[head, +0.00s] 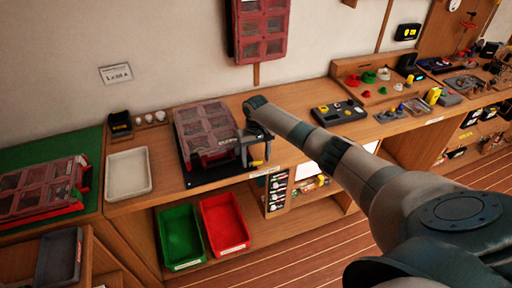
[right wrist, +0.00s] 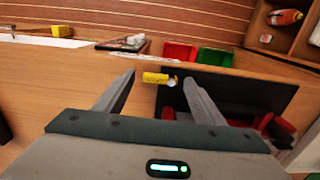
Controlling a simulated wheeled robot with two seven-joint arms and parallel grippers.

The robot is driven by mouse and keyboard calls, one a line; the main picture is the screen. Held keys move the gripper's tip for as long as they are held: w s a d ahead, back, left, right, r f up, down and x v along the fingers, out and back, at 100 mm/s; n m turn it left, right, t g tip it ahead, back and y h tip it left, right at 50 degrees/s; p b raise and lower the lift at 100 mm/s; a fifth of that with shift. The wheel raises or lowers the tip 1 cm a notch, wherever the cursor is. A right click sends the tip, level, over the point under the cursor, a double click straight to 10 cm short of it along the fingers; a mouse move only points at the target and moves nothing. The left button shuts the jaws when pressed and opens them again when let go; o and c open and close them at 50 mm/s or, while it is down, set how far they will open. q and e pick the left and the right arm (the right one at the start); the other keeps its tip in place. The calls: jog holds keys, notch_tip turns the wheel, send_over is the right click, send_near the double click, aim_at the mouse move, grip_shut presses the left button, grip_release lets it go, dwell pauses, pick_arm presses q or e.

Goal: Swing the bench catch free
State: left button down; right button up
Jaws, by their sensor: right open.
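The bench catch looks to be a small yellow bar (head: 257,163) at the front right corner of a dark base plate (head: 202,179). In the right wrist view the yellow bar (right wrist: 154,77) has a pale round end and lies along the plate's edge. My right gripper (head: 251,157) is over it, pointing down. In the right wrist view my right gripper (right wrist: 160,73) is open, with one finger on each side of the bar and apart from it. A red organiser case with clear lids (head: 204,126) stands on the plate, partly behind the gripper. My left gripper is out of view.
A white tray (head: 128,173) lies left of the plate. A green bin (head: 180,238) and a red bin (head: 225,224) sit on the shelf below. A dark device (head: 338,112) is on the bench to the right. My right arm crosses above the bench.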

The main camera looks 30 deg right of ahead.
notch_tip(320, 180, up, 17)
jog(key=b, duration=0.5)
jog(key=shift+r+b, duration=0.15)
jog(key=shift+b, duration=0.2)
